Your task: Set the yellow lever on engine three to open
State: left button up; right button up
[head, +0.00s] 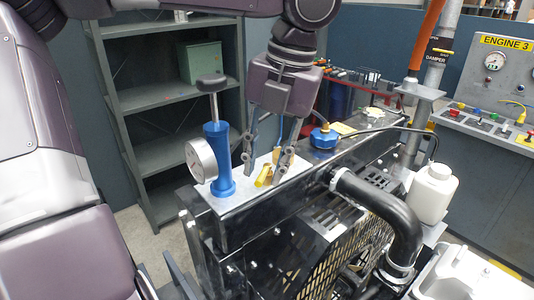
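The engine (300,235) fills the lower middle of the head view, below a yellow "ENGINE 3" sign (507,43) on the panel behind. A small yellow lever (264,175) sits on the pale top plate (232,202) at the engine's left end. My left gripper (266,168) points down over it, fingers apart, one on each side of the lever. I cannot tell whether the fingers touch it. The lever's base is partly hidden by the right finger. My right gripper is not in view.
A blue hand pump with a gauge (219,160) stands close left of the lever. A blue cap (324,137) lies to the right, with a black hose. A white bottle (432,193) stands further right. Grey shelves (160,97) stand behind.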

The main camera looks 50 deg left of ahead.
pick_arm(q)
notch_tip(320, 180, up, 12)
jog(key=w+d, duration=0.1)
jog(key=d, duration=0.1)
jog(key=shift+f, duration=0.15)
jog(key=shift+f, duration=0.1)
dwell(0.5)
